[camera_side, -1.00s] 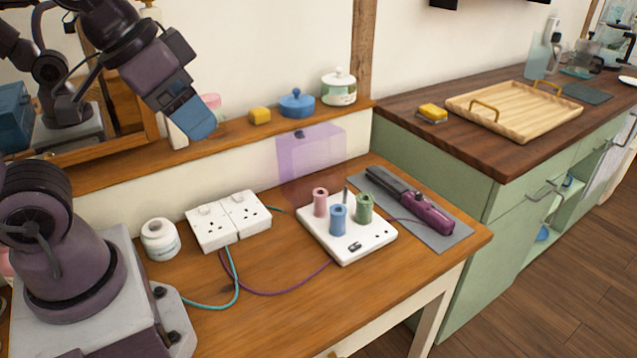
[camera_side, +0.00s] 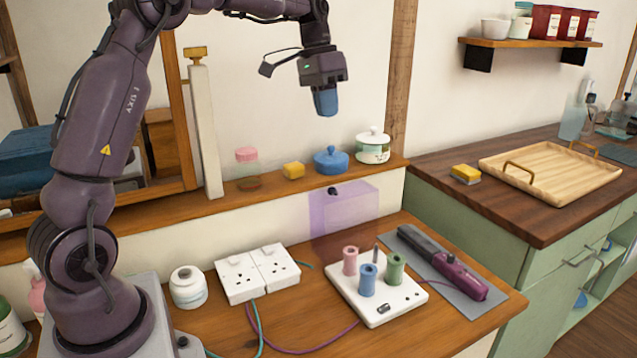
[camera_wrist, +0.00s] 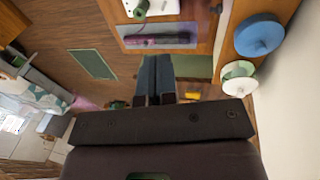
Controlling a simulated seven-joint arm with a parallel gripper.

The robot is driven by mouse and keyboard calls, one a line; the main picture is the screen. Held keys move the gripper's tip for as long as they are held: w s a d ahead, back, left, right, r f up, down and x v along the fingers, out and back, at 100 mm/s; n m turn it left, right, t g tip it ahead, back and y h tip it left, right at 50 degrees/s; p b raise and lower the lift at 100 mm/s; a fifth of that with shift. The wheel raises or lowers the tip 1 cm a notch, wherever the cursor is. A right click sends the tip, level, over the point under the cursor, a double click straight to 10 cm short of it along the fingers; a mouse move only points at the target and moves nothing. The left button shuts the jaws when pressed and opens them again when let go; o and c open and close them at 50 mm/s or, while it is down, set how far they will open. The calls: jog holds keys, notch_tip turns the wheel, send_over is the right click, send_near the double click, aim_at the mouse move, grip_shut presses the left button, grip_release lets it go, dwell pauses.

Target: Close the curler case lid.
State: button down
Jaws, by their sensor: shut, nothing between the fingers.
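The curler case is a white base (camera_side: 390,306) on the wooden table in the side view, with a pink roller (camera_side: 350,260), a blue roller (camera_side: 367,280) and a green roller (camera_side: 395,267) standing on it. Its see-through purple lid (camera_side: 342,208) stands upright at the back edge, open. In the wrist view, part of the white base (camera_wrist: 160,7) shows at the top edge; the lid cannot be made out there. My gripper (camera_side: 327,112) is shut and empty, pointing down, well above the lid and apart from it. Its blue fingers (camera_wrist: 155,80) are together in the wrist view.
A purple hair iron (camera_side: 460,276) lies on a grey mat right of the case. Sockets (camera_side: 257,273) and cables lie left.

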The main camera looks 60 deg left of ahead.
jog(key=w+a+f+h, duration=0.1)
jog(key=w+a+f, duration=0.1)
jog(key=a+f, duration=0.4)
jog(key=h, duration=0.2)
send_over(319, 182)
jog(key=s+a, duration=0.1)
jog(key=s, duration=0.1)
notch_tip(319, 182, down, 5)
jog(key=shift+g, duration=0.4)
jog(key=x, duration=1)
jog(key=shift+w+a+f, duration=0.15)
jog(key=shift+w+a, duration=0.05)
jog(key=shift+a, duration=0.2)
jog(key=shift+y, duration=0.3)
